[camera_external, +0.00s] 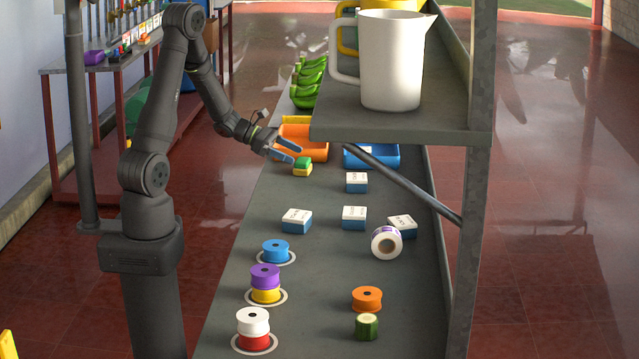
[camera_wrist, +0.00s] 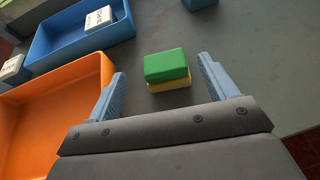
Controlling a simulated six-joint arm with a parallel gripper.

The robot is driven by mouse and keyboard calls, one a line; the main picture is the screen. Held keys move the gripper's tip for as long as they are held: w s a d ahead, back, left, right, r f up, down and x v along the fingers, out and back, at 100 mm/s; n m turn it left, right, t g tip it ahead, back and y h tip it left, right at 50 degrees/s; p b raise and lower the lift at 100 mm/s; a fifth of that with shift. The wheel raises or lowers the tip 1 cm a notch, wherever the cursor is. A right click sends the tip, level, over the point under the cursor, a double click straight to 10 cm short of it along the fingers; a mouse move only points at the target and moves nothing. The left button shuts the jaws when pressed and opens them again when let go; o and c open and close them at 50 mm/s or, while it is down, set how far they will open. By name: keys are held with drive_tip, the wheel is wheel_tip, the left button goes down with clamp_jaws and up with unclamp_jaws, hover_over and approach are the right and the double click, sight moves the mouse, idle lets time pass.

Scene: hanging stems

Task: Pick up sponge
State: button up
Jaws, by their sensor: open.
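The sponge (camera_external: 303,167) is a small block with a green top and a yellow bottom, lying on the grey bench. In the wrist view the sponge (camera_wrist: 167,70) sits in front of my gripper, in line with the gap between the fingers. My gripper (camera_external: 290,152) is just above and to the left of the sponge in the external view. In the wrist view my gripper (camera_wrist: 162,92) has its two blue fingers wide apart, with nothing held. I cannot tell whether the fingertips reach down to the sponge's height.
An orange tray (camera_wrist: 45,124) is close to the left finger, with a blue tray (camera_wrist: 82,45) beyond it. A shelf (camera_external: 400,127) bearing a white jug (camera_external: 392,62) overhangs the bench on the right. Several white-and-blue boxes (camera_external: 354,217) and spools (camera_external: 275,250) stand nearer the camera.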

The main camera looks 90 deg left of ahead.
sight(310, 166)
drive_tip(key=shift+x, duration=0.9)
drive_tip(key=shift+d+f+x, duration=0.1)
drive_tip(key=shift+x, duration=1.25)
drive_tip(key=shift+d+f+x, duration=0.1)
drive_tip(key=shift+x, duration=1.25)
drive_tip(key=shift+s, duration=0.15)
drive_tip(key=shift+c, duration=0.2)
drive_tip(key=c, duration=0.9)
